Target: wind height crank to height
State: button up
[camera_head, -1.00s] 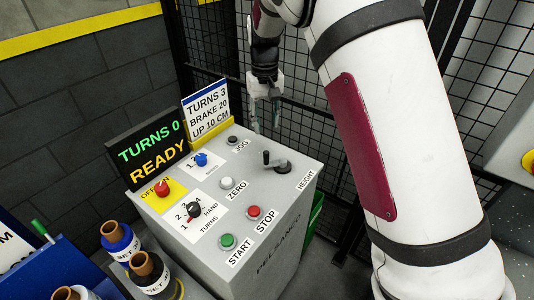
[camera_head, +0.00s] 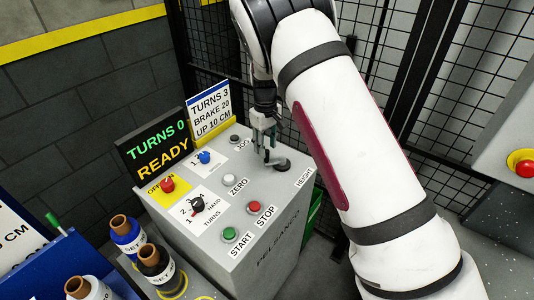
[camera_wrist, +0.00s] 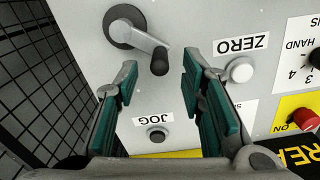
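The height crank (camera_head: 281,169) is on the right part of the grey control box's top, by the HEIGHT label. In the wrist view the crank's round hub (camera_wrist: 123,28) has a grey arm ending in a dark upright knob (camera_wrist: 160,62). My gripper (camera_head: 265,148) is above the box, over the crank, and hides part of it. In the wrist view my gripper (camera_wrist: 159,76) is open, and the knob shows between its teal fingertips; no contact is visible. The display (camera_head: 155,149) reads TURNS 0, READY. A card (camera_head: 211,113) reads TURNS 3, BRAKE 20, UP 10 CM.
A mesh fence (camera_head: 215,55) stands behind.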

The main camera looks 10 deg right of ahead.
aim_at(267, 162)
jog(key=shift+f, duration=2.05)
grip_shut()
